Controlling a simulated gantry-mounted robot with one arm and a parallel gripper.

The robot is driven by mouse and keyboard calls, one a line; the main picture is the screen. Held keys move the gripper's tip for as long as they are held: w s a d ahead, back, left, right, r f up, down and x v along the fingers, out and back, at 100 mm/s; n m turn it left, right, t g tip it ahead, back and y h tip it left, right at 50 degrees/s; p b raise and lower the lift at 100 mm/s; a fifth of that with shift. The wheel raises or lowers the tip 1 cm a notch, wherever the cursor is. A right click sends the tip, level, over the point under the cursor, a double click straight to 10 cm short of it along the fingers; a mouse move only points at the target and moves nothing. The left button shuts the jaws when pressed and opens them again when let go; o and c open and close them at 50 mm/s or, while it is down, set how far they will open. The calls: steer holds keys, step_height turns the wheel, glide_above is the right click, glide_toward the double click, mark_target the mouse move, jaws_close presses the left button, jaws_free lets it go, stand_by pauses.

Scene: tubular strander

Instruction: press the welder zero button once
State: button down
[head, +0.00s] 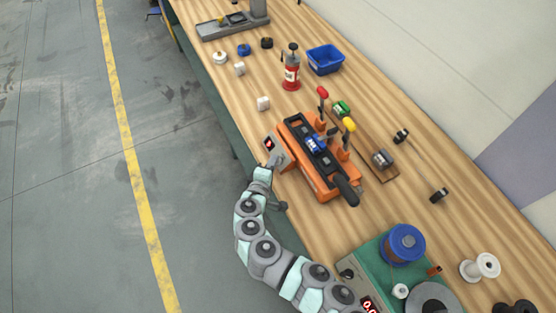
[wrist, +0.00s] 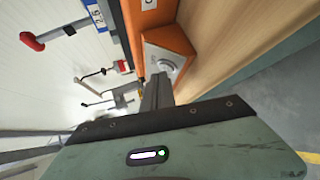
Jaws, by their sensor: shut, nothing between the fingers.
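The orange welder (head: 318,158) sits on the wooden bench, with a small sloped grey panel and a red display (head: 268,144) at its near left end. In the wrist view an orange housing (wrist: 170,38) carries a grey panel with a round, pale button (wrist: 166,66). No label on the button is readable. My gripper (head: 275,161) is shut and empty at the welder's panel, just below the display. In the wrist view its closed fingers (wrist: 157,84) end close to the button's lower edge. I cannot tell whether they touch it. In the head view the button is hidden or too small to see.
A green machine with a blue spool (head: 404,243) is at the near right. Bench left of the welder is mostly clear.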

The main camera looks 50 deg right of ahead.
steer(key=shift+d+f, duration=0.1)
steer(key=shift+f, duration=0.05)
stand_by(0.5)
steer(key=shift+w+a+r, duration=0.15)
steer(key=shift+a+r, duration=0.35)
steer(key=shift+r, duration=0.1)
steer(key=a+r+p, duration=0.1)
steer(key=w+a+r, duration=0.1)
steer(key=a+r, duration=0.1)
steer(key=shift+w+a+r+p, duration=0.15)
steer(key=shift+r+p, duration=0.15)
steer(key=shift+p, duration=0.1)
steer(key=shift+f, duration=0.1)
stand_by(0.8)
